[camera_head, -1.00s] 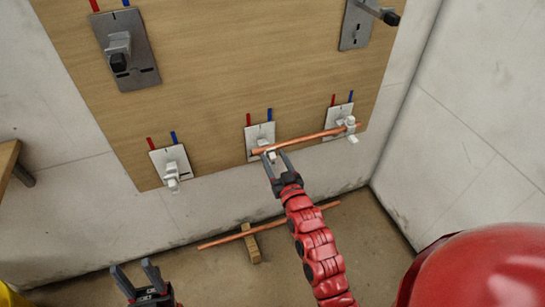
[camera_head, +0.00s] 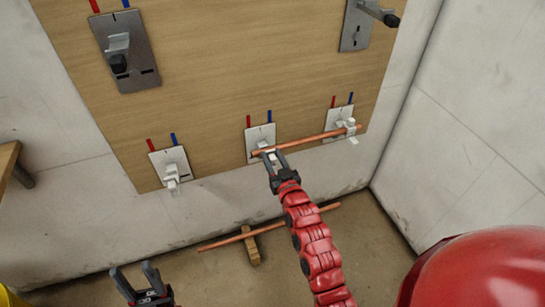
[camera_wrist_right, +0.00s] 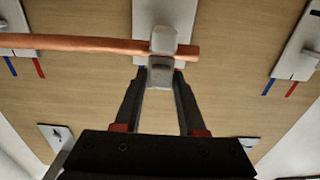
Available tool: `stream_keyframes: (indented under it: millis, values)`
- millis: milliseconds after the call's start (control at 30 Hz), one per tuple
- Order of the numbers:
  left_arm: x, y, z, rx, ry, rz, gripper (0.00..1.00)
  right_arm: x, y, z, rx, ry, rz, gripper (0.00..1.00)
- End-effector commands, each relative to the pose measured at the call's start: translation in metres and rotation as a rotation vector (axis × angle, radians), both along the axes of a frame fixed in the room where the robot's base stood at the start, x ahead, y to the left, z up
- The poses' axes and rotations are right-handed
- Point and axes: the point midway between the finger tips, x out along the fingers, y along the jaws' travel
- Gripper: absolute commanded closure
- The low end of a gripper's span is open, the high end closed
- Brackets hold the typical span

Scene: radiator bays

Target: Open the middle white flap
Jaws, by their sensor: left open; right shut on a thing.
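The middle white flap (camera_wrist_right: 160,72) sits on the middle lower white plate (camera_head: 258,133), at the left end of a copper pipe (camera_head: 305,139). In the right wrist view its white holder lies across the pipe (camera_wrist_right: 75,43), near the pipe's end. My right gripper (camera_wrist_right: 160,80) is shut on the flap's block, one finger on each side. In the head view my right gripper (camera_head: 272,158) hides part of the flap. My left gripper (camera_head: 136,279) is open and empty, low at the left, away from the board.
The pipe's other end rests in the right white holder (camera_head: 349,126). A left white holder (camera_head: 171,173) is empty. Two grey metal brackets (camera_head: 120,52) (camera_head: 357,24) are higher on the wooden board (camera_head: 235,60). Another copper pipe (camera_head: 290,222) lies low on a wooden block (camera_head: 252,250).

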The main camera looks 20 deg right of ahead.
Motion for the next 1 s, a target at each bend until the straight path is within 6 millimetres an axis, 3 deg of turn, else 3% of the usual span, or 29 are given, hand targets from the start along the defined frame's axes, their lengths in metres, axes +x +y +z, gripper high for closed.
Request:
stream_keyframes:
  millis: [300,733,767,800,833,1000]
  values:
    - [0.0,0.0,0.047,0.0,0.0,0.0,0.5,0.005,0.001,0.014,-0.007,0.173,0.001,1.0]
    - [0.0,0.0,0.049,0.0,0.0,0.0,0.5,0.005,0.0,0.007,-0.007,0.226,0.0,1.0]
    - [0.0,0.0,0.049,0.0,0.0,0.0,0.5,0.005,0.0,0.007,-0.007,0.226,0.0,0.55]
    - [0.0,0.0,0.049,0.0,0.0,0.0,0.5,0.005,0.0,0.007,-0.007,0.226,0.0,0.48]
    - [0.0,0.0,0.049,0.0,0.0,0.0,0.5,0.005,0.0,0.007,-0.007,0.226,0.0,0.43]
    - [0.0,0.0,0.049,0.0,0.0,0.0,0.5,0.005,0.0,0.007,-0.008,0.226,0.0,0.43]
